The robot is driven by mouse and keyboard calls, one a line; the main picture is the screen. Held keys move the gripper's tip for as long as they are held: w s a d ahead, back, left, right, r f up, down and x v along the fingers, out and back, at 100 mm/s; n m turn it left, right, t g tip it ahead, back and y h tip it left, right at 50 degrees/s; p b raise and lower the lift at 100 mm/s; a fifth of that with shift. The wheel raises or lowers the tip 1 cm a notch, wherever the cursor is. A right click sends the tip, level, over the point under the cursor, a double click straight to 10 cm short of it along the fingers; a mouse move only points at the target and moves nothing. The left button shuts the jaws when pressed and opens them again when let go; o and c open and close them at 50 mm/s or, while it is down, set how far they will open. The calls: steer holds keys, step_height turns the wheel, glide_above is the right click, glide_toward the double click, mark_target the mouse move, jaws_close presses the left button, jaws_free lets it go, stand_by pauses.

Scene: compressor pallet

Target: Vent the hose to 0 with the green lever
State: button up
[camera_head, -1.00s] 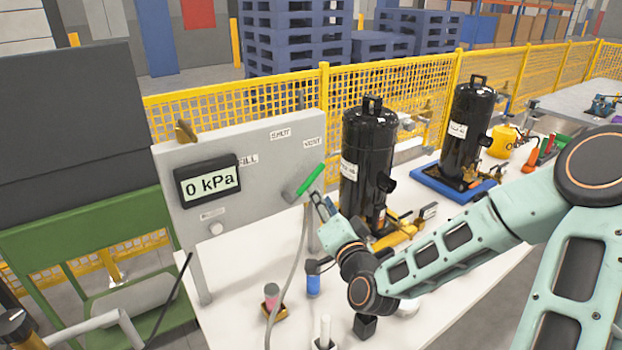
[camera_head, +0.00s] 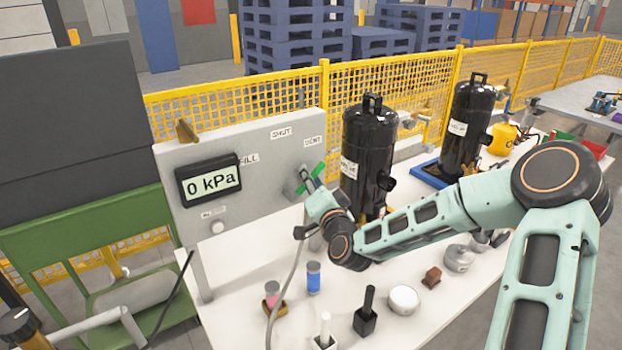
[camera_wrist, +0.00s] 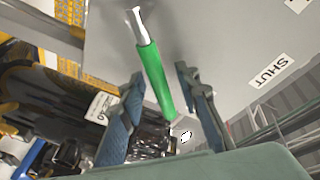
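The green lever (camera_head: 317,170) is on the grey panel (camera_head: 250,140), by the VENT label (camera_head: 314,141) and right of the SHUT label (camera_head: 281,132). The lever points up and right, toward VENT. The display (camera_head: 208,180) reads 0 kPa. My gripper (camera_head: 306,180) is at the lever and hides part of it in the head view. In the wrist view my gripper (camera_wrist: 158,75) is open, with the lever's green handle (camera_wrist: 155,75) between its two fingers. I see gaps on both sides, so it is not gripped. The SHUT label (camera_wrist: 268,70) is to the right there.
A grey hose (camera_head: 290,280) hangs below the panel. A black tank (camera_head: 368,150) stands close right of my gripper, another (camera_head: 468,125) farther back. A blue cylinder (camera_head: 313,280), a black handled block (camera_head: 366,315) and a white round piece (camera_head: 403,299) stand on the white table (camera_head: 240,310).

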jaws_close()
steer(key=shift+a+b, duration=0.1)
steer(key=shift+b, duration=0.2)
steer(key=n+b, duration=0.1)
steer(key=b, duration=0.1)
steer(key=s+a+n+t+b, duration=0.1)
steer(key=n+b, duration=0.1)
steer(key=b, duration=0.1)
steer(key=a+r+n+b, duration=0.1)
steer(key=n+b, duration=0.1)
steer(key=b, duration=0.1)
steer(key=shift+s+r+y, duration=0.1)
steer(key=shift+s+y, duration=0.15)
steer(key=shift+y, duration=0.15)
steer(key=n+b, duration=0.2)
steer(key=b, duration=0.1)
steer(key=s+a+n+y+b, duration=0.1)
steer(key=n+b, duration=0.1)
steer(key=b, duration=0.1)
steer(key=a+r+n+y+b, duration=0.1)
steer(key=n+b, duration=0.1)
steer(key=b, duration=0.1)
steer(key=shift+s+a+r+t, duration=0.1)
steer(key=shift+s+a+t, duration=0.15)
steer(key=shift+s+t, duration=0.15)
steer(key=shift+r, duration=0.1)
jaws_free()
steer(key=shift+s, duration=0.1)
